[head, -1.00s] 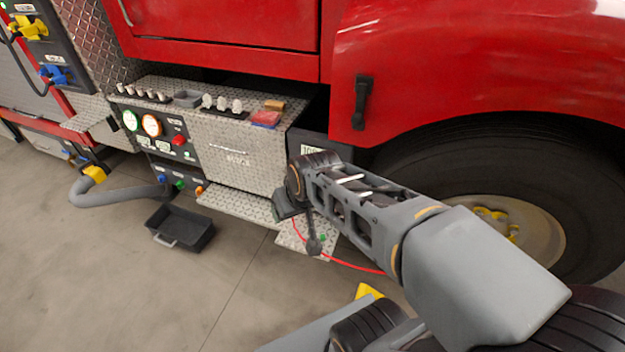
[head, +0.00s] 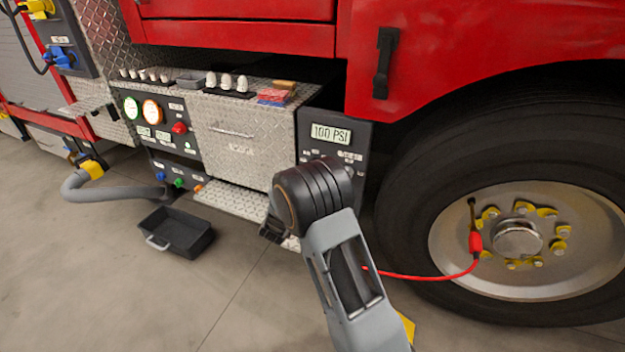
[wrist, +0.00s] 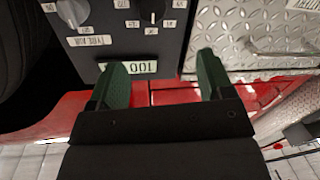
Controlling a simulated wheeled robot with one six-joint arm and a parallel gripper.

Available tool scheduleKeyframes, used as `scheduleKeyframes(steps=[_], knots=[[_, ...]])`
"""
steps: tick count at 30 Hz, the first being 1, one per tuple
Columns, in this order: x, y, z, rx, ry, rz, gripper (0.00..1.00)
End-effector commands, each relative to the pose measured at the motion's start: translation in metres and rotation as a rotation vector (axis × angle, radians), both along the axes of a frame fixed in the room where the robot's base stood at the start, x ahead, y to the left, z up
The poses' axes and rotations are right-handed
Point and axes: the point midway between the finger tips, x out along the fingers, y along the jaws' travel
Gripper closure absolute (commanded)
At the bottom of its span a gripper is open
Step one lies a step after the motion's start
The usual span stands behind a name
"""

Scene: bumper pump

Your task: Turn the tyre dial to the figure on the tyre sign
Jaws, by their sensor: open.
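The tyre sign (head: 331,134) reads 100 PSI on a dark panel left of the big wheel. It also shows upside down in the wrist view (wrist: 128,67), partly behind a finger. Two dials sit at the top of the wrist view: a pale grey knob (wrist: 73,11) at the left and a black knob (wrist: 152,12) with figures around it. An inverted label seeming to read TYRE AIR (wrist: 90,41) is near the grey knob. My gripper (wrist: 158,62) is open and empty, its green fingers apart in front of the panel. In the head view my wrist hides the lower panel.
A red hose with a red connector (head: 475,243) runs to the wheel (head: 440,235). A diamond-plate drawer (head: 235,145) is left of the panel. A black tray (head: 178,236) lies on the floor. A ledge (head: 230,202) juts below the drawer.

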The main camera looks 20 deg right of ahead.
Motion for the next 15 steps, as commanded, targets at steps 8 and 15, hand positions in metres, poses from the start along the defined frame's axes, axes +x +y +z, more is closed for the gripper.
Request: scheduleKeyframes(steps=[8, 15], knots=[[0.009, -0.017, -0.017, -0.053, -0.015, -0.058, 0.26], [0.042, -0.047, -0.017, -0.053, -0.015, -0.057, 0.26]])
